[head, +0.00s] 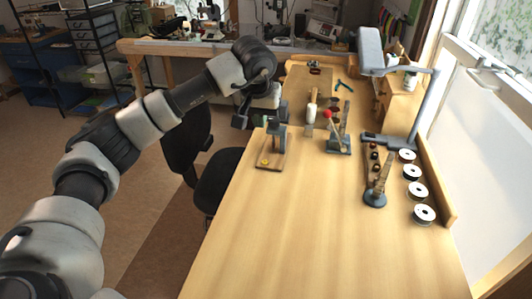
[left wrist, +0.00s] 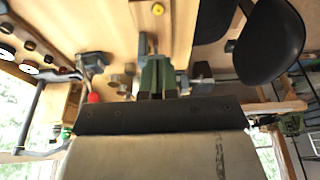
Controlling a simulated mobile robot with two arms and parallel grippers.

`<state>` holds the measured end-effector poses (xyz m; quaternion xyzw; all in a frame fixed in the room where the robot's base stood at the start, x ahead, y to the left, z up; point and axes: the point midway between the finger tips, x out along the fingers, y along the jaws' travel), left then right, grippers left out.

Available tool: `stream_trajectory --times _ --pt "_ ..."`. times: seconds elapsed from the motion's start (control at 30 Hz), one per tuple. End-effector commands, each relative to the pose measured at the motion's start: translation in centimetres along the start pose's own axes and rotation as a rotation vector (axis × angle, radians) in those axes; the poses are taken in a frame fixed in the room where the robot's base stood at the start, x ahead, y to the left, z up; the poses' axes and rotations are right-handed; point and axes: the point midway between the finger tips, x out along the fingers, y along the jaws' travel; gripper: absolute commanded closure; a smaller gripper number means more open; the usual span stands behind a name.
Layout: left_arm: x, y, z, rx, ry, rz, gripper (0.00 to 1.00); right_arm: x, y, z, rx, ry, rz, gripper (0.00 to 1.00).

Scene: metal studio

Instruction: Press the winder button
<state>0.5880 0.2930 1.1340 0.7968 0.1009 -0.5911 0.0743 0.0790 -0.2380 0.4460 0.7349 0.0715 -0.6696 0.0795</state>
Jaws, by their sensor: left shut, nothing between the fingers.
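The winder (head: 275,138) stands on the near left part of the wooden bench. It has a grey-green upright body on a small wooden base, with a round yellow button (head: 264,162) at the base's front end. My left gripper (head: 240,121) is shut and empty. It is in the air to the left of the winder's upper part, apart from the button. My right gripper is in neither view.
A red-knobbed tool (head: 338,137) stands to the right of the winder. A lamp (head: 372,50), a round-based stand (head: 375,198) and several white spools (head: 424,215) are along the right side. A black chair (head: 215,180) is left of the bench. The near bench top is clear.

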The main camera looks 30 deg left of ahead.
Motion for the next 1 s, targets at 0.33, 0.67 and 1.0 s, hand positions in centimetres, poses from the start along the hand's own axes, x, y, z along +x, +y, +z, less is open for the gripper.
stream_trajectory --times 0.33,0.67,1.0 --pt "2.6 0.0 0.1 -0.003 -0.006 0.0 1.0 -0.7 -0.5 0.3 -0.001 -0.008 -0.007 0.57" --pt "9.6 0.0 0.1 -0.003 -0.006 0.001 1.0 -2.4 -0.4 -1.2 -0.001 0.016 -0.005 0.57" --pt "13.6 0.0 1.1 -0.004 -0.002 0.001 1.0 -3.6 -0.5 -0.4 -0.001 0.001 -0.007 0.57"
